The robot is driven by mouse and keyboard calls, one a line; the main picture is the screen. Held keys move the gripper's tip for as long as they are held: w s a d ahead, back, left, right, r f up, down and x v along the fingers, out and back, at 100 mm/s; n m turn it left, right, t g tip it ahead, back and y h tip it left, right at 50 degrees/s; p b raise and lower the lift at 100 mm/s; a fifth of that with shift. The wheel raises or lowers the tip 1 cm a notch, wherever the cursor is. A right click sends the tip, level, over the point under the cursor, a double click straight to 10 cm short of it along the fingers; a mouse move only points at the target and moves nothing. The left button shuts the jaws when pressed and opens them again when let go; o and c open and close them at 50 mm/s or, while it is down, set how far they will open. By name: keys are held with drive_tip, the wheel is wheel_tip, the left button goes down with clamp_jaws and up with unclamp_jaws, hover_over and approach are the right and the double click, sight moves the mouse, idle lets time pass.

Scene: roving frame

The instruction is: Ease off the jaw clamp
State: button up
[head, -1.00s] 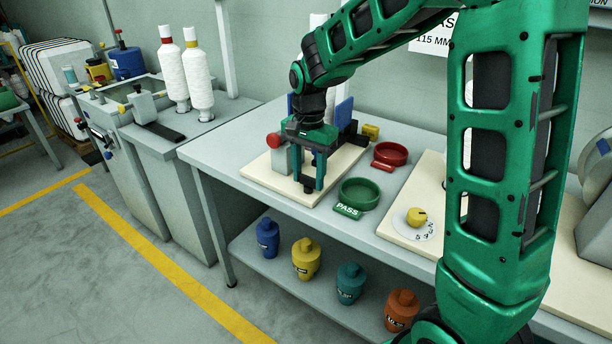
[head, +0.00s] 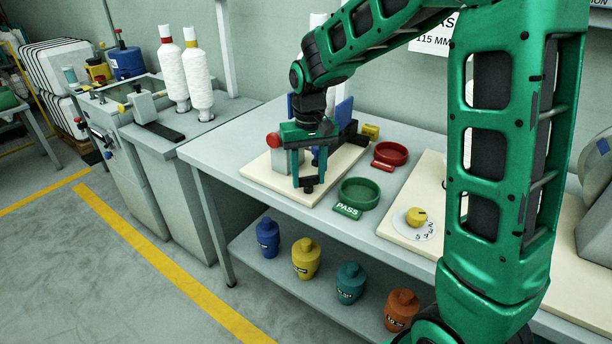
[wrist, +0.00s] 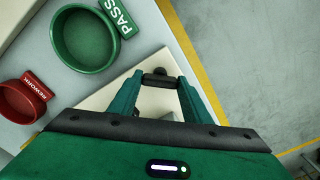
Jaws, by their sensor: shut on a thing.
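The jaw clamp stands on a cream board (head: 262,168) on the bench, with a blue jaw plate (head: 343,112) behind my wrist. A red round knob (head: 273,140) shows at its left side. My gripper (head: 308,182) points down over the front of the board and hides much of the clamp. It is shut on a dark handle (wrist: 160,79), whose rounded end shows between the green fingertips in the wrist view. How the handle joins the clamp is hidden.
A green PASS dish (head: 359,194) and a red REWORK dish (head: 390,155) stand right of the board. A yellow dial knob (head: 417,216) sits on another board farther right. White yarn cones (head: 171,75) stand at left. Several coloured bottles (head: 306,259) fill the lower shelf.

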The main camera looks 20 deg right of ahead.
sight(309, 176)
drive_tip(key=n, duration=0.4)
drive_tip(key=shift+n, duration=1.9)
drive_tip(key=o, duration=1)
drive_tip(key=shift+o, duration=0.2)
wheel_tip(309, 176, up, 11)
drive_tip(key=shift+d+f, duration=0.1)
